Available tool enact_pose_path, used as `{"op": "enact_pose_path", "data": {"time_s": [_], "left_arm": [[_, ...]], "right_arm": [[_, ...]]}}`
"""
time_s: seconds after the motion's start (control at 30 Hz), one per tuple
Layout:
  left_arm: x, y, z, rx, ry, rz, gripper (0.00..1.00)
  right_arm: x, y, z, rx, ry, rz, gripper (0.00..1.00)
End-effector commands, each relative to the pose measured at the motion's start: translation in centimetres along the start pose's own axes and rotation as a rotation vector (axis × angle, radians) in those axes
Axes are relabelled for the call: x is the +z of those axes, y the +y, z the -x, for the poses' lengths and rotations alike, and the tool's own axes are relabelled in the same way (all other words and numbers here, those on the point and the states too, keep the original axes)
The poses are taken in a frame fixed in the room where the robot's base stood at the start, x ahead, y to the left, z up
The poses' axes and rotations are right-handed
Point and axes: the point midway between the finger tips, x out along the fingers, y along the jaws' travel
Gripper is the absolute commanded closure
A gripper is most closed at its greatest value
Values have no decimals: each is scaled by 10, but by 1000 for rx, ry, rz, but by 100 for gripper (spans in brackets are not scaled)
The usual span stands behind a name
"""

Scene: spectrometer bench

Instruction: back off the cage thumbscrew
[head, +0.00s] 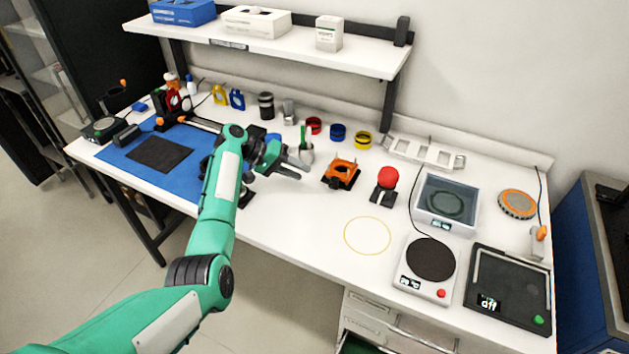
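An orange open-topped frame on a black base (341,174), which looks like the cage, stands on the white bench near the middle. I cannot make out a thumbscrew on it at this size. My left gripper (297,170) is just left of the orange frame, above the bench, with its fingers pointing right towards it. The two fingers look apart with nothing visible between them, and they appear clear of the frame. My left arm hides part of the bench and the blue mat's right side. My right gripper is not in view.
A red dome on a black stand (387,180) is close right of the frame. A cup with green-handled tools (306,153) stands behind the gripper. A water bath (446,200), hotplate (430,262) and black tray device (507,290) fill the right. Bare bench surrounds the yellow ring (367,236).

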Motion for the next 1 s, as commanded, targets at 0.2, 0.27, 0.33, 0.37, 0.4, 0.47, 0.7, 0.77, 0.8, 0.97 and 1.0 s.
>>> {"op": "enact_pose_path", "data": {"time_s": [0.2,0.27,0.33,0.37,0.4,0.47,0.7,0.77,0.8,0.97,1.0], "left_arm": [[0,-2,37,0,0,-1,63],[0,-1,43,0,1,0,63],[0,-1,48,1,0,0,63],[0,-1,49,1,0,1,63],[0,0,50,1,-1,1,63],[0,0,51,2,-1,1,63],[0,0,51,2,-1,1,63],[0,0,51,2,-1,1,63],[0,0,51,2,-1,1,63],[-2,7,55,2,0,0,63],[-3,11,58,2,0,0,63]], "right_arm": [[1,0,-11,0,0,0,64],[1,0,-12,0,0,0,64],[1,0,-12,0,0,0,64],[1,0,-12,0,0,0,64],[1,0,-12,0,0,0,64],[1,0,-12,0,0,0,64],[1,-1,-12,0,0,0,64],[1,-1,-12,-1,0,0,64],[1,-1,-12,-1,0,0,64],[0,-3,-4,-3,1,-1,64],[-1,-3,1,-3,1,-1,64]]}}
